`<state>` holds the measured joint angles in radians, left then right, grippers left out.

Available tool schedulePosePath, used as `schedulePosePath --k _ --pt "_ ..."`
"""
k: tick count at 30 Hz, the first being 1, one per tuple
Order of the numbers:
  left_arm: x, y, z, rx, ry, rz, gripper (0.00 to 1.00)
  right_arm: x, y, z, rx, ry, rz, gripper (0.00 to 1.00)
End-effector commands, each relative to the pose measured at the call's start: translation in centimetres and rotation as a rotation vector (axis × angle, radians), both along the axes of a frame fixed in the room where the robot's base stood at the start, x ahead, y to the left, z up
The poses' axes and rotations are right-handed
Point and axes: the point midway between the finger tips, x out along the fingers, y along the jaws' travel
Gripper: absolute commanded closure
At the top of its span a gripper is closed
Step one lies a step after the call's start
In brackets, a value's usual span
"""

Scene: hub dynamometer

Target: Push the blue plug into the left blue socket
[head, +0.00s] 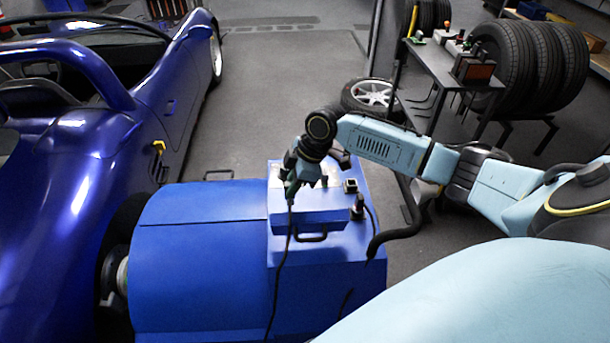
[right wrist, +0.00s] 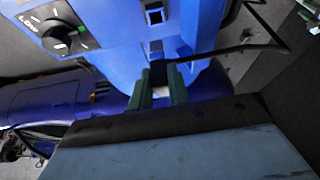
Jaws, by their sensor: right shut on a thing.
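My right gripper (head: 293,188) is over the near left part of the blue box on top of the blue dynamometer (head: 200,262). In the right wrist view its green fingers (right wrist: 160,92) are shut on a plug (right wrist: 159,73) with a dark body and a black cable. A small blue part (right wrist: 178,48) shows just beyond the plug; I cannot tell whether it is the plug's front or a socket. Whether the plug touches a socket is hidden. My left gripper is not in view.
A black connector (head: 357,207) with its own cable stands on the box's right side. A dial (right wrist: 60,38) is on the panel. A blue car (head: 90,150) is at left; a bench (head: 440,62) and tyres (head: 520,65) are at back right.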

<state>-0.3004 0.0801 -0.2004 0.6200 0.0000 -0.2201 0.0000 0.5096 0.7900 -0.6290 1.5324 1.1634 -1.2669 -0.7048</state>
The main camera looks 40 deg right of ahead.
Motion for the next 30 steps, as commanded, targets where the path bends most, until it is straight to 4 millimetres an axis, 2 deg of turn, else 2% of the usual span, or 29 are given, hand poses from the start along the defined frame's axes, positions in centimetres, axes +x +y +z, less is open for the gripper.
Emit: schedulePosePath --k 3,21,30 --pt "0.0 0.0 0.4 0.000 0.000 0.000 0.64 0.2 1.4 0.1 0.003 -0.001 -0.050 1.00" --pt "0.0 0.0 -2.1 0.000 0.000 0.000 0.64 -0.2 0.4 -5.2 0.000 0.001 -0.058 1.00" --pt "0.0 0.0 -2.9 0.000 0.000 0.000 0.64 -0.3 0.2 -6.7 0.001 0.000 -0.063 1.00"
